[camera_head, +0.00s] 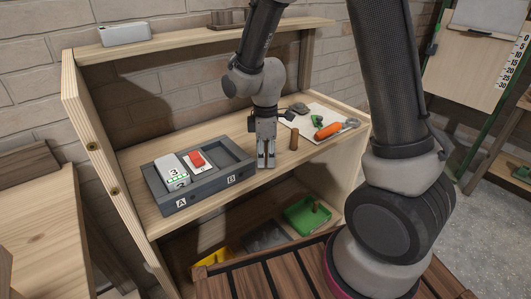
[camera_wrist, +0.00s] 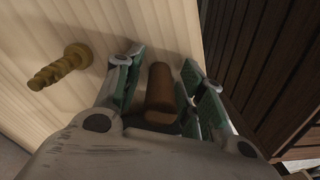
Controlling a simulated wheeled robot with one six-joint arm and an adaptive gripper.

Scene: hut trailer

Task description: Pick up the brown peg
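A plain brown peg (camera_wrist: 160,88) shows in the wrist view between the two green-padded fingers of my gripper (camera_wrist: 160,78). A narrow gap shows on either side of it, so the fingers are around it and look open, not pressed on it. In the head view my gripper (camera_head: 266,162) points down over the wooden shelf, right beside the grey tray. The peg between the fingers cannot be made out there. A brown upright piece (camera_head: 294,139) stands right of my gripper; it seems to be the threaded, yellow-brown bolt (camera_wrist: 60,67) of the wrist view.
The grey tray (camera_head: 181,202), marked A and B, holds a white block (camera_head: 172,170) and a red-switch piece (camera_head: 196,160). A white board (camera_head: 325,118) with an orange-handled tool (camera_head: 328,131) lies right. A green bin (camera_head: 306,214) sits below. The shelf's front edge is close.

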